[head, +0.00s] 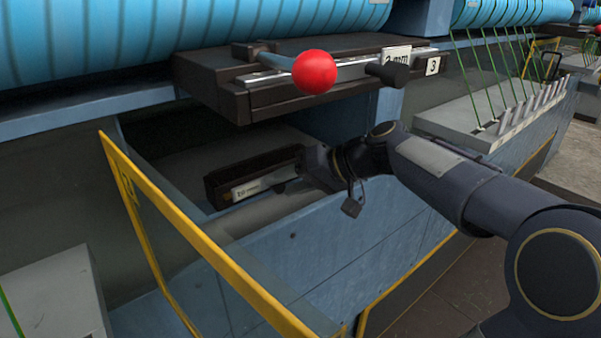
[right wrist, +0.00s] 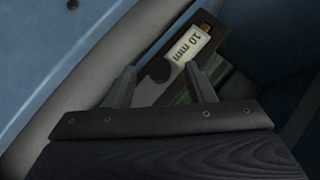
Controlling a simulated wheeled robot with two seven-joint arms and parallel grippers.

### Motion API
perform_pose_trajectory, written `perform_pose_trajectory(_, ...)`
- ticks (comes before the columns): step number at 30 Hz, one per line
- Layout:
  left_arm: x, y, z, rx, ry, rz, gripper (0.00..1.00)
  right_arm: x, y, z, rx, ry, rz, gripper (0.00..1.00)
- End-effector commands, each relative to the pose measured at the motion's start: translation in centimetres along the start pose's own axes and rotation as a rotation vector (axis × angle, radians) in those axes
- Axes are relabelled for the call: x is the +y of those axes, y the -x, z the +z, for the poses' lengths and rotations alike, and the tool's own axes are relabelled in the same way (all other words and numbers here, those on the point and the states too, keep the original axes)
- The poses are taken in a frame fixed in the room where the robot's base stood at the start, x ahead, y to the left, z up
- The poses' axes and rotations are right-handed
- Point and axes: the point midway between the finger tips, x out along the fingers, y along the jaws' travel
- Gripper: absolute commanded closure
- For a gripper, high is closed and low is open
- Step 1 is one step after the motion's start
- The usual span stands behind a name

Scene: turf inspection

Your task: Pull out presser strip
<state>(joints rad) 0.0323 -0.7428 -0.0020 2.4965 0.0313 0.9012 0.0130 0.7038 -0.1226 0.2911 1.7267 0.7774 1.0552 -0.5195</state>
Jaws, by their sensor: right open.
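A dark strip (head: 235,182) with a pale label lies in the recessed blue bin below the fixture. In the right wrist view the label on this strip (right wrist: 190,45) reads 10 mm. My right gripper (right wrist: 162,80) is open, its two fingers spread to either side of the strip's near part, with no visible grip on it. In the head view my right gripper (head: 303,168) reaches into the bin at the strip's right end, and its fingertips are hard to make out. Another strip (head: 345,72), labelled 2 mm, with a black knob (head: 388,73), sits in the dark fixture above. My left gripper is not in view.
A red ball handle (head: 315,72) stands out from the dark fixture (head: 210,88), which overhangs the bin. The bin's blue front wall (head: 300,235) and a yellow-edged panel (head: 190,225) border the space. Grey blocks with green cords (head: 500,115) stand at right.

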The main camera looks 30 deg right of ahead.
Motion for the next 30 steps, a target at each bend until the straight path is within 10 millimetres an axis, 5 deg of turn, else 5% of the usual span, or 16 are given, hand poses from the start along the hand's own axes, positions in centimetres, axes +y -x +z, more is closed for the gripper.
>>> perform_pose_trajectory(8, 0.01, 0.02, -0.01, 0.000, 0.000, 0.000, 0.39, -0.01, -0.24, 0.03, 0.000, 0.000, 0.000, 0.51)
perform_pose_trajectory(20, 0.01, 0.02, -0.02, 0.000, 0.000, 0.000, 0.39, -0.03, -0.21, 0.03, 0.000, 0.000, 0.000, 1.00)
perform_pose_trajectory(22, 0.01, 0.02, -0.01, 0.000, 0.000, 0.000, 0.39, -0.04, -0.21, 0.02, 0.000, 0.000, 0.000, 1.00)
perform_pose_trajectory(23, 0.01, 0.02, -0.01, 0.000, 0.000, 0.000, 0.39, -0.05, -0.21, 0.02, 0.000, 0.001, 0.000, 0.80)
perform_pose_trajectory(27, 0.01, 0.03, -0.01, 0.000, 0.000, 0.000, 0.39, -0.06, -0.20, 0.02, 0.000, 0.001, -0.001, 0.98)
perform_pose_trajectory(30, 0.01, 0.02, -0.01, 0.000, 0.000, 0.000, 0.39, -0.06, -0.20, 0.02, 0.000, 0.001, -0.001, 1.00)
